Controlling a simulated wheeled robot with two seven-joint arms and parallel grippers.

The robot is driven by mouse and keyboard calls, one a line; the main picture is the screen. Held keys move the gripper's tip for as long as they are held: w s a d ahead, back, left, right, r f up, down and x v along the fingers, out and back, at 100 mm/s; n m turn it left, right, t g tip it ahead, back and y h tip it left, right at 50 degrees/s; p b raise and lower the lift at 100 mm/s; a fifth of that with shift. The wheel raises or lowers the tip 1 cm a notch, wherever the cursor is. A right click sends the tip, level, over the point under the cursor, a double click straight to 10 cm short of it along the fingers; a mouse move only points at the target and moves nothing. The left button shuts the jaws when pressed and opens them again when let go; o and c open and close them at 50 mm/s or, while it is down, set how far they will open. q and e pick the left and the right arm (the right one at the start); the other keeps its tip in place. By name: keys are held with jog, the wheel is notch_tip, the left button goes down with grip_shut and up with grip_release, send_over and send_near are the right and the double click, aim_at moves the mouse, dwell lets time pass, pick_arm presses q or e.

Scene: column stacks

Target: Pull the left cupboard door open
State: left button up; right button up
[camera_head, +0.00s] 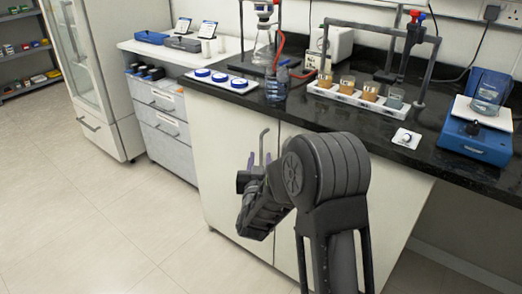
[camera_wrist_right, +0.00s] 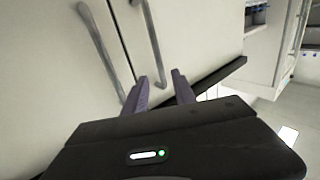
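The left cupboard door (camera_head: 222,150) is white and looks shut, under the black counter. Its grey bar handle (camera_head: 263,143) stands upright near the door's right edge. My right gripper (camera_head: 260,160) is at this handle, with its two purple fingers apart. In the right wrist view, which looks upside down, the left door (camera_wrist_right: 200,30) is on the right. There, its handle (camera_wrist_right: 149,35) runs down to between the open fingertips (camera_wrist_right: 160,78). I cannot tell whether they touch it. My left gripper is in neither view.
The right door (camera_wrist_right: 50,60) with its handle (camera_wrist_right: 100,48) lies beside a narrow gap. Glassware, a rack of beakers (camera_head: 355,97) and a blue balance (camera_head: 476,140) stand on the counter. A drawer unit (camera_head: 165,120) adjoins at left. The floor (camera_head: 110,220) at left is clear.

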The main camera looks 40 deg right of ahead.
aim_at(261, 147)
jog(key=x, duration=0.5)
jog(key=shift+w+d, duration=0.2)
jog(key=shift+w, duration=0.1)
jog(key=shift+c, duration=0.5)
grip_shut()
dwell(0.6)
